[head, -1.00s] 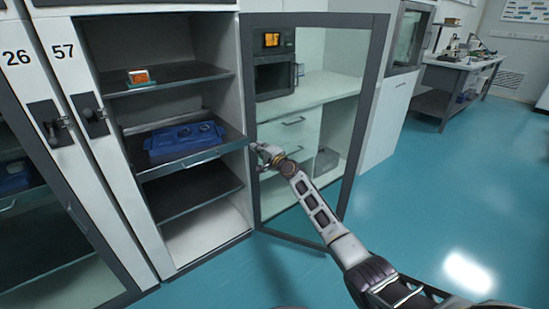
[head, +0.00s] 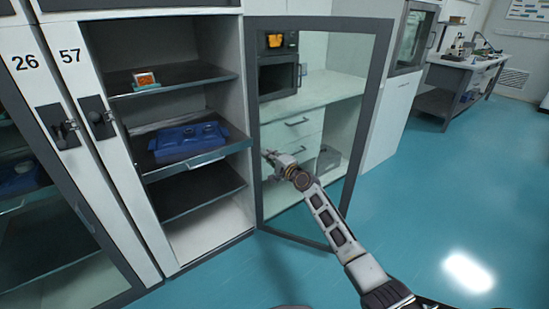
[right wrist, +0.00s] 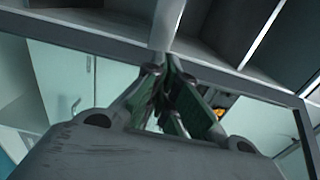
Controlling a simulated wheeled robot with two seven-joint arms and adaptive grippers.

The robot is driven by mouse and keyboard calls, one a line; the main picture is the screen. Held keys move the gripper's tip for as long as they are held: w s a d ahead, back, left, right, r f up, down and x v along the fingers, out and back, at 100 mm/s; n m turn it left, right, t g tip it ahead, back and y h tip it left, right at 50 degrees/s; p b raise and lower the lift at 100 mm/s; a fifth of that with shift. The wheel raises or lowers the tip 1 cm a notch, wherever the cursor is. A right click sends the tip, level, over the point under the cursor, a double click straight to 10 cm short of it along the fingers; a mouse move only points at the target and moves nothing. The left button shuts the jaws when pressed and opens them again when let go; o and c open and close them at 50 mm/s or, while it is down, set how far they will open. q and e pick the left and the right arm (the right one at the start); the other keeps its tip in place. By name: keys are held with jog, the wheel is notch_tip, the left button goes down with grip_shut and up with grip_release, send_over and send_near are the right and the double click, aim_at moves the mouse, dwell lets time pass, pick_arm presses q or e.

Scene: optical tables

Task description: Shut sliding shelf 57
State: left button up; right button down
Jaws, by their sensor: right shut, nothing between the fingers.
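The cabinet marked 57 stands open. Its middle sliding shelf (head: 160,173) sticks out a little past the cabinet front, with a pale handle strip on its front edge. A blue case (head: 188,143) lies on it. My right gripper (head: 268,157) is just right of the shelf's front right corner, in front of the open glass door's frame. In the right wrist view its fingers (right wrist: 165,75) are shut, with a pale strip just beyond the tips. I cannot tell whether they touch it. My left gripper is not in view.
The open glass door (head: 350,110) stands right of the cabinet. An upper shelf (head: 200,78) holds a small orange-screened device (head: 146,80); a lower shelf (head: 205,192) is bare. Closed cabinet 26 (head: 45,235) is at left. Blue floor (head: 440,200) at right is clear.

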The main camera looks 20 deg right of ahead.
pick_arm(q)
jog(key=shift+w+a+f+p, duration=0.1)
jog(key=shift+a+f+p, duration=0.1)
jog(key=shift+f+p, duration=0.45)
pick_arm(e)
jog(key=shift+v, duration=1.95)
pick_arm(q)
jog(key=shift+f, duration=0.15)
